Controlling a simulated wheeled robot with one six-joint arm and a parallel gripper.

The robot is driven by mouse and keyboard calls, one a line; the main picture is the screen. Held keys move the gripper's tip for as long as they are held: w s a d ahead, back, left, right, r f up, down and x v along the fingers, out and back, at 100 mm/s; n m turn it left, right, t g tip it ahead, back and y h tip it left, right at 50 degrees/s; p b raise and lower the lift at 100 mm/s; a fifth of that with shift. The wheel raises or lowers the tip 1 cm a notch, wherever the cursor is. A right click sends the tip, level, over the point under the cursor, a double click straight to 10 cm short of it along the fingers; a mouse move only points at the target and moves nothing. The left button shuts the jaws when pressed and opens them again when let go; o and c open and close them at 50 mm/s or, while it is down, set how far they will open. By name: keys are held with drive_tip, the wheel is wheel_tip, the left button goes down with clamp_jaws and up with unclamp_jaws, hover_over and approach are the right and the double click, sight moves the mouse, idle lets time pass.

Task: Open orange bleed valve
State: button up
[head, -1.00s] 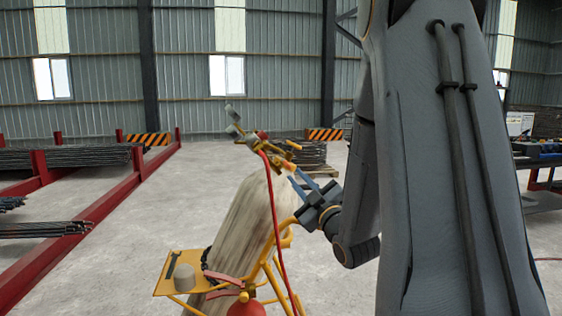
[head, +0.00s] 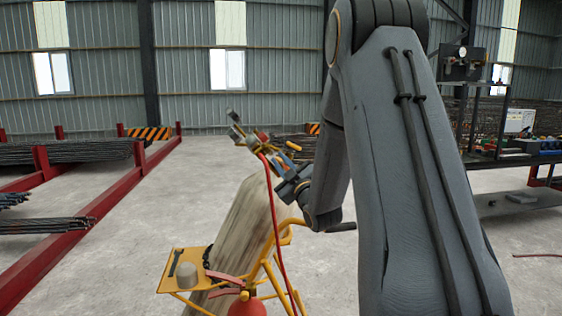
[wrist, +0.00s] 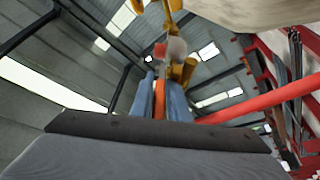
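The brass torch-like valve assembly (head: 262,146) sits at the top of a red hose, above a yellow cart with a pale cylinder. My gripper (head: 281,162) is at the assembly from the right. In the wrist view, my gripper's two blue fingers (wrist: 162,102) stand close on both sides of a narrow orange piece (wrist: 160,100), which looks like the orange bleed valve's handle. It fills the gap between them. Brass parts (wrist: 182,72), a red part (wrist: 160,50) and a grey knob (wrist: 177,49) show just beyond the fingertips. The valve's body is partly hidden by the fingers.
The red hose (head: 275,225) hangs from the assembly past the pale cylinder (head: 237,235). The yellow cart shelf (head: 185,282) is at lower left. Red racks with rebar (head: 75,237) stand at left. A workbench (head: 520,160) is at right. Floor between is open.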

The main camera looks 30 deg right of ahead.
clamp_jaws()
